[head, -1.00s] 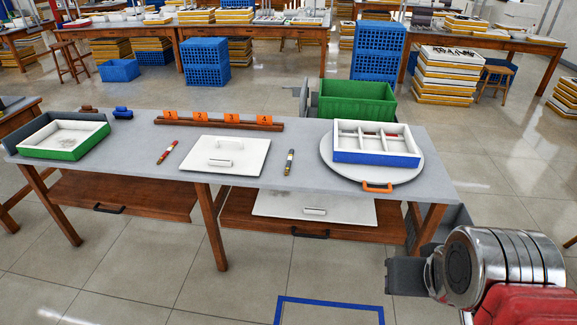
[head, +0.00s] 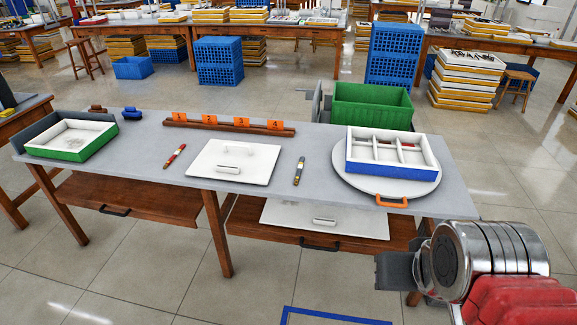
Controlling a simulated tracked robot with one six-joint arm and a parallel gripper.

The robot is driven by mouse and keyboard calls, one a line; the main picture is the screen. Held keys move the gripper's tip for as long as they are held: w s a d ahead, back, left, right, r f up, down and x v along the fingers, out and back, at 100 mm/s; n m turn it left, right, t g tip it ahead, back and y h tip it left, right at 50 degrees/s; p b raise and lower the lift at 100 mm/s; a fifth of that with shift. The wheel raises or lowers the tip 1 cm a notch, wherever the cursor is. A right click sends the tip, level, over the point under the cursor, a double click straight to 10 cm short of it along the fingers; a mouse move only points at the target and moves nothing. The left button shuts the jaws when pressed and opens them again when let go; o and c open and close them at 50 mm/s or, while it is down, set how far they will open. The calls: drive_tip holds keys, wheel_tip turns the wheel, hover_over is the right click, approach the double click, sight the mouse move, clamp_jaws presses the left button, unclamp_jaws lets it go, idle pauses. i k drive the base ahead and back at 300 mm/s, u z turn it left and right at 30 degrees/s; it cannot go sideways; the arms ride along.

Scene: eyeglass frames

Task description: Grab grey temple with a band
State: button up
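No piece can be surely told as the grey temple with a band. A white tray with a green front (head: 57,152) stands at the table's left end, with small dark thin pieces lying inside, too small to tell apart. A white divided tray with a blue front (head: 388,172) stands on a round white plate (head: 366,185) at the right, with small reddish bits inside. My arm is at the lower right; the dark grey end piece, seemingly my gripper (head: 398,270), is in front of the table's right part, away from both trays. Its fingers cannot be made out.
On the grey table (head: 325,150) lie a red marker (head: 174,156), a dark marker (head: 299,171) and a white lid with a handle (head: 233,163). A brown rack with numbered orange tags (head: 230,127) is at the back. A green crate (head: 372,105) stands behind the table.

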sight(302, 159)
drive_tip(key=u, duration=0.45)
drive_tip(key=i, duration=1.7)
drive_tip(key=z, duration=1.85)
drive_tip(key=k, duration=1)
drive_tip(key=u, duration=0.05)
